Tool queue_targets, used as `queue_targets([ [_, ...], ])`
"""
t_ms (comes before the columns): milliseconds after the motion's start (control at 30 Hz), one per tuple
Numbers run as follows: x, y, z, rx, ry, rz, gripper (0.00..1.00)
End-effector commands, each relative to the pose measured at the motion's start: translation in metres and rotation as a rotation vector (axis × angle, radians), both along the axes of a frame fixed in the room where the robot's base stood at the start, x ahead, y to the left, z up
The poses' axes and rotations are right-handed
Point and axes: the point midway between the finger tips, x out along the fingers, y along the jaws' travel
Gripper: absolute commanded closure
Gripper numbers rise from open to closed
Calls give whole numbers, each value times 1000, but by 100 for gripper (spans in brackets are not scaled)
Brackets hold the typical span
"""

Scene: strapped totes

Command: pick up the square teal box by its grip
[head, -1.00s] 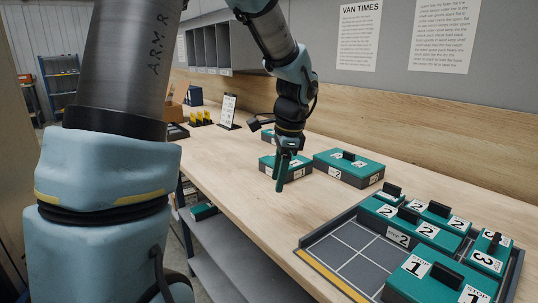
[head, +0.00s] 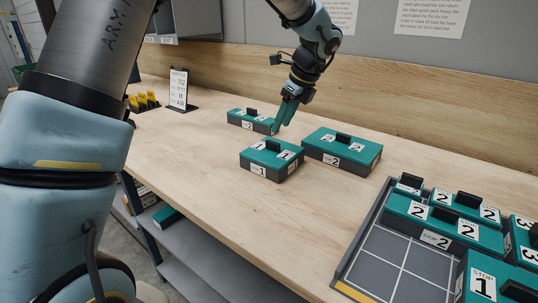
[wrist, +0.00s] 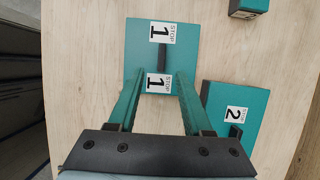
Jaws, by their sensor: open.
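The square teal box (head: 268,158), with a dark lower half, white "1" labels and a black grip (head: 272,146) on its lid, sits on the wooden bench. In the wrist view the box (wrist: 140,48) lies ahead of my gripper (wrist: 161,75), and its upright black grip (wrist: 163,60) shows between the two teal fingers. My gripper (head: 282,128) is open and empty. In the head view its fingertips appear just behind the box, and their height above it is hard to judge.
A larger teal box marked 2 (head: 342,146) stands close at right, also in the wrist view (wrist: 232,95). A smaller teal box (head: 247,115) stands behind at left. A gridded tray (head: 347,268) with several teal boxes is at right. The bench front is clear.

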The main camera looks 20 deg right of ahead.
Motion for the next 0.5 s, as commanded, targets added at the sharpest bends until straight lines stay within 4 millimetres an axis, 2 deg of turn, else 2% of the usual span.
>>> queue_targets([
  [100,6,4,-15,2,1,3,50],
  [367,13,7,-33,2,2,4,50],
  [500,21,10,-52,2,2,3,50],
])
